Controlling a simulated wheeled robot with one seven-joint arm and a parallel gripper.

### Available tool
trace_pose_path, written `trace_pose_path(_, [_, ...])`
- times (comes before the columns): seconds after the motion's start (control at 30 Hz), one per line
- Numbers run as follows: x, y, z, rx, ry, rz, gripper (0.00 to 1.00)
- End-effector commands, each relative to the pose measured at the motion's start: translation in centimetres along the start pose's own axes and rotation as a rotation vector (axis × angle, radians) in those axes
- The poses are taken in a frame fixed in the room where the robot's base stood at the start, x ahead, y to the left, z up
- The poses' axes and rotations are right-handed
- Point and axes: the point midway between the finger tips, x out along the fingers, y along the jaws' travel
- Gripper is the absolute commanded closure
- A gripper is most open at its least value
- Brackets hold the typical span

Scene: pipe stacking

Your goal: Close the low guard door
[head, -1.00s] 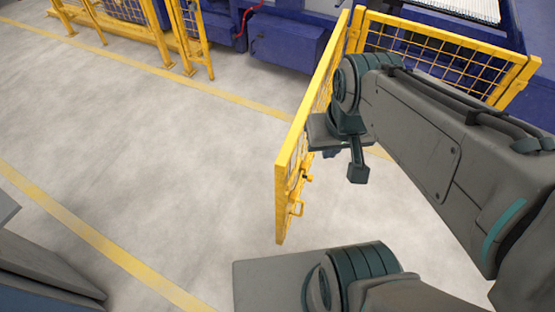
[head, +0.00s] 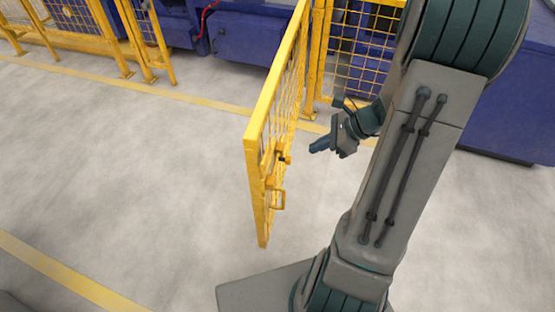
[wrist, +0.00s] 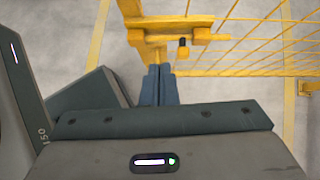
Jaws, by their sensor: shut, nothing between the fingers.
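The low guard door (head: 251,150) is a yellow frame with wire mesh. It stands open in the head view, its free end swung out towards me over the floor. A small handle (head: 279,199) and a latch (head: 284,158) sit near that free end. My gripper (head: 312,148) is on the right side of the door, shut and empty, with its fingers pointing left towards it. In the wrist view my shut fingers (wrist: 158,72) appear close to the door's yellow frame (wrist: 180,38); I cannot tell whether they touch.
Yellow fence panels (head: 75,57) stand at the back left, with an opening between them and the door. Another fence panel (head: 357,50) is behind my arm. Blue machinery (head: 240,50) lies beyond. The floor left of the door is clear.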

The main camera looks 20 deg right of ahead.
Motion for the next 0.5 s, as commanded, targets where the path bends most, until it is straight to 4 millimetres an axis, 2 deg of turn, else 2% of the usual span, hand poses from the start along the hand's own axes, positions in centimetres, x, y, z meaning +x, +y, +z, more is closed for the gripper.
trace_pose_path(0.03, [0.4,-0.3,-0.8,0.03,-0.01,-0.009,1.0])
trace_pose_path(0.1, [0.6,-0.5,-1.1,0.057,-0.02,-0.017,1.0])
trace_pose_path(0.27, [2.2,-0.6,-1.2,0.065,-0.023,-0.018,1.0])
trace_pose_path(0.5, [7.3,-0.6,-1.1,0.063,-0.023,-0.015,1.0])
